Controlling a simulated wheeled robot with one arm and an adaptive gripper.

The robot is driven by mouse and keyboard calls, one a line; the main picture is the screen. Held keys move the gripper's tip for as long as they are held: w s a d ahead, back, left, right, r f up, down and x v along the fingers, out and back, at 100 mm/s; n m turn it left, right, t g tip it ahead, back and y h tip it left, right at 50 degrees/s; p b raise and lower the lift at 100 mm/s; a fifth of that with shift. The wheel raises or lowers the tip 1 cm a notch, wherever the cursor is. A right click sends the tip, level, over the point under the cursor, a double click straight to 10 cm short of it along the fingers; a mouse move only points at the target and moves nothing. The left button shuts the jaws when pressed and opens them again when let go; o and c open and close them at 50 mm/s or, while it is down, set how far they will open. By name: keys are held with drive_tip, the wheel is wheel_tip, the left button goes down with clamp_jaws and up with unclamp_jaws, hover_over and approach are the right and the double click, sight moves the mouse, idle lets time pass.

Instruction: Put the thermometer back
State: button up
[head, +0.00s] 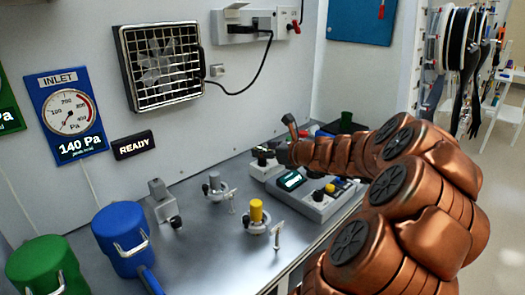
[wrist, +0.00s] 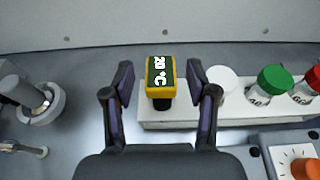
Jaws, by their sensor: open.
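The thermometer (wrist: 160,77) is a yellow block with a dark green face reading 20 °C, in the wrist view. A dark stub shows below it, over the left end of a white rack (wrist: 185,118). I cannot tell whether it sits in a slot there. My gripper (wrist: 162,78) is open, with one finger on each side of the thermometer and a visible gap on both sides. In the head view my gripper (head: 272,152) is over the far part of the bench, and I cannot make out the thermometer there.
In the rack stand vials with a white cap (wrist: 222,80), a green cap (wrist: 274,78) and a red cap (wrist: 314,78). A grey device with an orange knob (wrist: 305,168) is close at right. Metal fixtures (head: 257,215) stand on the bench (head: 200,250); the wall is close behind.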

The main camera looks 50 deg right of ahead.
drive_tip(key=v, duration=1)
drive_tip(key=shift+s, duration=0.35)
drive_tip(key=shift+a+r, duration=0.1)
